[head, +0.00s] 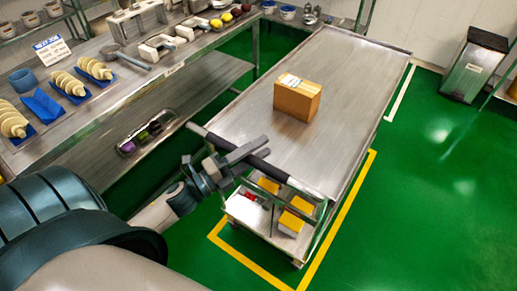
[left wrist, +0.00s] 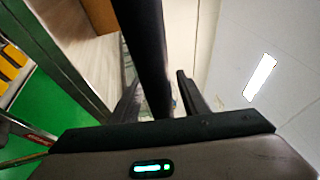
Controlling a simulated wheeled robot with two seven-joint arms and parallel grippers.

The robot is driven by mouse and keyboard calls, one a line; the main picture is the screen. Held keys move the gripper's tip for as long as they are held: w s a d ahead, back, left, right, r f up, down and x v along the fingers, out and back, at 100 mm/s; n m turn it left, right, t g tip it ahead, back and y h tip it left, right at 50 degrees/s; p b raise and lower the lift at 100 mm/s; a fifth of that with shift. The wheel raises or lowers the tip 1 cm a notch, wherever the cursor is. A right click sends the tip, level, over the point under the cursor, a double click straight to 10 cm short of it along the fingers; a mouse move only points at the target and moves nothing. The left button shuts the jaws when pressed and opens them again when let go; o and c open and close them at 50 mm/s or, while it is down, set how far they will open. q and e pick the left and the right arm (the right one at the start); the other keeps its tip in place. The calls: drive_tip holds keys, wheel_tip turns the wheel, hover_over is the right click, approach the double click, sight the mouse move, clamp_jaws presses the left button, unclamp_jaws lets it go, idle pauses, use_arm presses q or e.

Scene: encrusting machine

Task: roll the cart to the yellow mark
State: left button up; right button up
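The cart (head: 345,62) is a long steel-topped trolley with a dark handle bar (head: 276,172) across its near end. The bar also shows in the left wrist view (left wrist: 145,50). My left gripper (head: 250,150) is at the handle, about mid-bar. Its two fingers (left wrist: 160,90) stand on either side of the bar, and a gap shows beside the right finger, so it looks open. Whether it touches the bar is unclear. The yellow mark (head: 333,236) is a floor outline around the cart's near end; part of it is hidden under the cart. My right gripper is out of view.
A cardboard box (head: 298,98) stands on the cart top. Yellow-topped containers (head: 295,214) sit on its lower shelf. A steel workbench (head: 105,100) with food and tools runs along the left. A bin (head: 475,65) stands far right. Green floor right of the cart is clear.

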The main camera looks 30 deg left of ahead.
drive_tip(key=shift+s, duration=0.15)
use_arm(q)
drive_tip(key=shift+s, duration=0.15)
drive_tip(key=b+v, duration=0.6)
drive_tip(key=v, duration=1.1)
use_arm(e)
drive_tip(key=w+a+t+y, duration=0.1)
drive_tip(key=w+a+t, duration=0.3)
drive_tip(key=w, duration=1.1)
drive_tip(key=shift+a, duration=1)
use_arm(q)
drive_tip(key=shift+a+f, duration=0.15)
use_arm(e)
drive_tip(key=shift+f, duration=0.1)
